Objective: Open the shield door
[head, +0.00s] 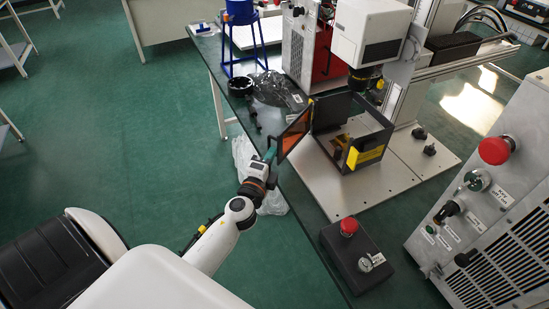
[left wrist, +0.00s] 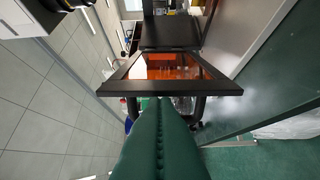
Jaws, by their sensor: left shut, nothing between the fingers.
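The shield door (head: 294,132) is an orange see-through pane in a black frame. It stands swung out from the left side of the black-framed enclosure (head: 376,143) under the white machine head. My left gripper (head: 271,152) is shut and empty, at the door's outer left edge; I cannot tell whether it touches. My right gripper is not in view.
The enclosure stands on a pale base plate (head: 337,207). A white machine head (head: 370,34) hangs above it. A control box (head: 358,258) with a red button is near the table's front edge, and a grey panel (head: 483,205) stands at right. Clear plastic (head: 245,160) hangs by the table edge.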

